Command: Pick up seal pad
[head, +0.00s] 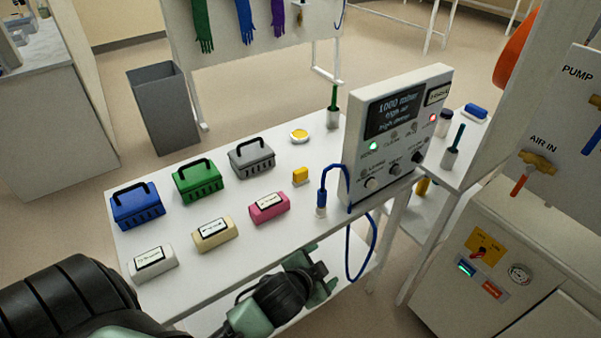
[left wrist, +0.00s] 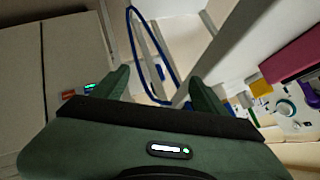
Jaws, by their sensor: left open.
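No thing in view is clearly marked as the seal pad. A small yellow block (head: 300,176) stands on the white table (head: 240,238), left of the blue cable's plug. A round yellow disc in a pale dish (head: 299,135) lies farther back. I cannot tell if either is the pad. My left gripper (head: 318,274) is open and empty at the table's front edge, nearer to me than the block. In the left wrist view my open fingers (left wrist: 160,88) show with a blue cable loop beyond them. My right gripper is not in view.
Blue (head: 137,206), green (head: 197,182) and grey (head: 251,159) boxes stand on the table, with white, cream and pink labelled blocks before them. A control box (head: 398,130) stands at the right. Its blue cable (head: 371,250) hangs off the front edge near my left gripper.

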